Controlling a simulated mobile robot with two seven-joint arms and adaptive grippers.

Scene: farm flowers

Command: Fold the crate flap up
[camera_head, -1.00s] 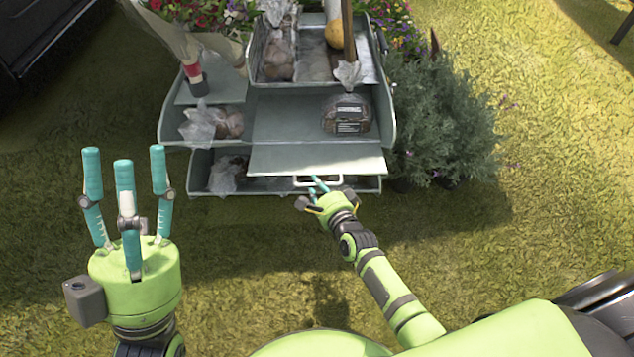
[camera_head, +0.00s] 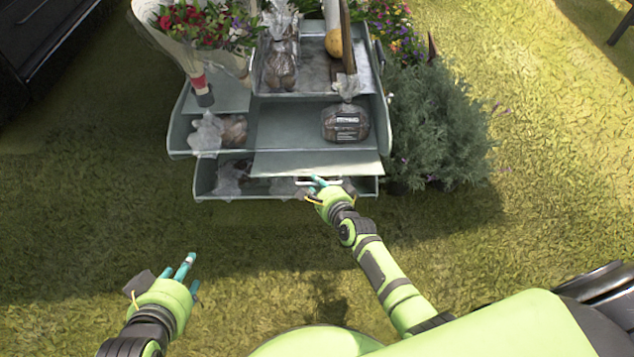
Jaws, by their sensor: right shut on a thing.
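The grey crate flap (camera_head: 300,163) hangs out from the front of the middle crate of the stack, partly over the lower crate (camera_head: 225,198). It has a pale handle (camera_head: 333,183) at its front edge. My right gripper (camera_head: 316,183) is at this handle, with its teal fingers shut on it. My fingers hide part of the handle. My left gripper (camera_head: 185,272) is at the lower left, open and empty over the grass, well apart from the crates.
The middle crate holds bagged bread (camera_head: 345,123) and another bag (camera_head: 205,132). The top crate (camera_head: 310,93) holds more goods. A wrapped bouquet (camera_head: 205,45) stands at the left, and a bushy plant (camera_head: 435,125) is close on the right. The grass in front is clear.

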